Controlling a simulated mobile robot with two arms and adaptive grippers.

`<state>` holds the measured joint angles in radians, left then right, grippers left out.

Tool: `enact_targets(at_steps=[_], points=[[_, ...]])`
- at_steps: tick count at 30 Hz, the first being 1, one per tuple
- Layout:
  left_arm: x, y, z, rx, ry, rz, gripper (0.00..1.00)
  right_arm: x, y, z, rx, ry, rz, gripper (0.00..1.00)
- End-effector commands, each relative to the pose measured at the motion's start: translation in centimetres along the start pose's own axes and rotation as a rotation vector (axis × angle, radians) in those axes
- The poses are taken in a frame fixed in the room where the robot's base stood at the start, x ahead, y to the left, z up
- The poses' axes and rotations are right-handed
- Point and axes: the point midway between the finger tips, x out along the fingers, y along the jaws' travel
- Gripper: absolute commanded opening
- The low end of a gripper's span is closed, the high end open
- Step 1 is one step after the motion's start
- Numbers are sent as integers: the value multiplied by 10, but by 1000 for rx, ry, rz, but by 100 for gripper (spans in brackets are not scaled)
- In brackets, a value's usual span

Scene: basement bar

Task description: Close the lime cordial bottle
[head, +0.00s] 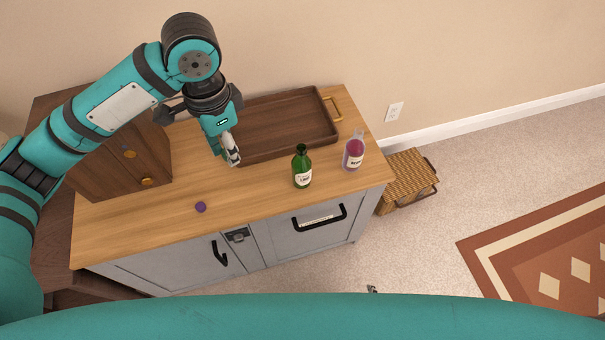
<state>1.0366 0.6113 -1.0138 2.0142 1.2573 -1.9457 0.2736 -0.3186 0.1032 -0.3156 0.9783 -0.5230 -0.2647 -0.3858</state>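The green bottle (302,168) with a white label, apparently the lime cordial, stands upright on the wooden cabinet top, near its front right. Its neck is dark and I cannot make out a cap on it. A small purple round piece (201,207), perhaps a cap or stopper, lies near the front edge, left of the bottle. My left gripper (233,160) points down over the cabinet top by the tray's left end, apart from the bottle and the purple piece. Its fingers look close together, but their gap is hidden. My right gripper is not in view.
A pinkish-purple bottle (353,151) stands right of the green one. A brown wooden tray (270,155) with gold handles lies behind them. A wooden box (105,175) with gold knobs stands at left. The front middle of the top is mostly clear. A wicker basket (410,175) is on the floor.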

Motion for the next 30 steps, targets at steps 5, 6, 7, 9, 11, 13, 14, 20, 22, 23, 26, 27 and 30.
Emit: enact_targets(at_steps=[5,6,7,9,11,13,14,20,22,23,26,27,30], points=[[14,-3,-34,390,2,-2,13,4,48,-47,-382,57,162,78],[17,-3,-42,496,0,-2,13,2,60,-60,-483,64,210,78],[19,-3,-48,577,0,-3,13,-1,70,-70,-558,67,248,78],[22,-4,-62,761,0,-3,13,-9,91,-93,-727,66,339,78],[25,-5,-74,919,-1,-3,13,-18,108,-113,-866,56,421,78],[27,-6,-87,1098,-1,-3,13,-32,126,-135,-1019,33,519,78],[28,-6,-92,1174,-2,-4,13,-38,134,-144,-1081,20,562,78],[33,-7,-127,1666,-3,-4,13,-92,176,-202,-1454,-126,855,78],[34,-8,-138,1830,-5,-4,13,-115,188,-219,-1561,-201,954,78],[35,-8,-143,1894,-5,-4,13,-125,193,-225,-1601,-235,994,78],[35,-8,-155,2086,-4,-3,13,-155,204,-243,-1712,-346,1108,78],[34,-8,-159,2148,-5,-4,13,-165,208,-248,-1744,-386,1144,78],[34,-8,-166,2269,-4,-1,13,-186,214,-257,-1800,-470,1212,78]])
